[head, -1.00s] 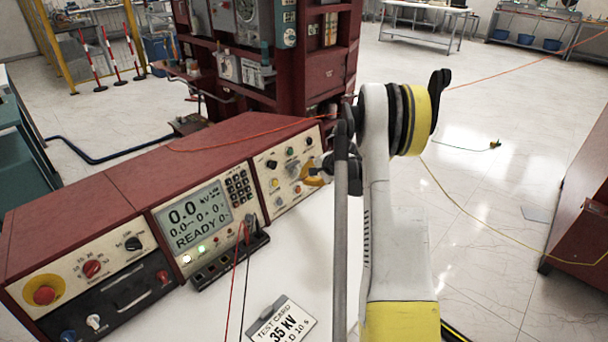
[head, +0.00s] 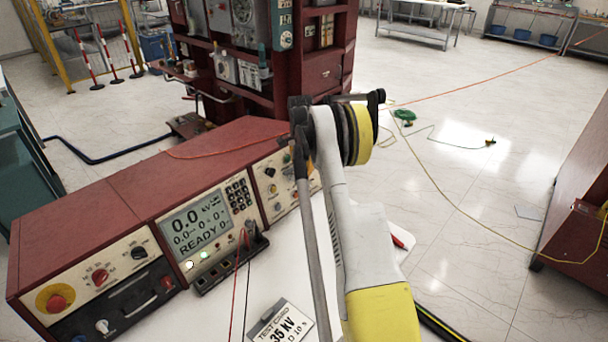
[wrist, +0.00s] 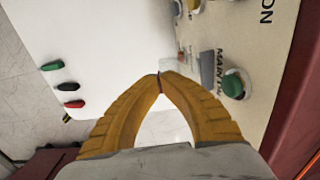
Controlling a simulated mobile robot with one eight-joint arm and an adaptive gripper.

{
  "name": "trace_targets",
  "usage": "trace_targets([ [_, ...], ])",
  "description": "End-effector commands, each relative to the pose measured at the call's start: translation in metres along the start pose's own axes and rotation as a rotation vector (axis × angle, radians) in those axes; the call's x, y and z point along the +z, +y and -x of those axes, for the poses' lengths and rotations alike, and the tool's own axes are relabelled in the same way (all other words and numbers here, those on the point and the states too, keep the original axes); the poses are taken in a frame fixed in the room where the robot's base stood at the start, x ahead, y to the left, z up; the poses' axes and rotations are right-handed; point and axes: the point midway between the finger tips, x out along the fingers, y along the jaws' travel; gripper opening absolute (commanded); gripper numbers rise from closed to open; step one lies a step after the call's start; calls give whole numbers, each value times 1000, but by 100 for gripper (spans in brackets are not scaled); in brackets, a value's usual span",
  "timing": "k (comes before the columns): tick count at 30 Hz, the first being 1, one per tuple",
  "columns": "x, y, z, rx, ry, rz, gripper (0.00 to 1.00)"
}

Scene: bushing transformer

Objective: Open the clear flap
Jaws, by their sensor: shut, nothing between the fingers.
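In the wrist view, my gripper (wrist: 160,83) has its two yellow fingers arched together, with the tips meeting and nothing held. A small pale see-through piece (wrist: 169,65), which looks like the clear flap, shows just beyond the tips at the edge of the cream control panel (wrist: 262,50). I cannot tell whether the tips touch it or how far it is raised. A green button (wrist: 233,85) in a pale ring and a grey piece (wrist: 207,68) are to the right of the tips. In the head view, my arm hides the gripper and the flap.
The red console (head: 185,170) has a display (head: 198,224) reading READY. A test card (head: 283,325) lies on the white tabletop (wrist: 85,35). Red and black leads (head: 237,280) hang in front of the console. Green, red and black pieces (wrist: 70,87) sit at the tabletop's edge.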

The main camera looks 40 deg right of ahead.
Motion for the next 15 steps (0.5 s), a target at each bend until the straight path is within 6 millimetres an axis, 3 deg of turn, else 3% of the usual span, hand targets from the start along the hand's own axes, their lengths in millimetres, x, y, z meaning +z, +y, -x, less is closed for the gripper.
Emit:
trace_targets([
  [15,0,-3,5,101,-1,2,0],
])
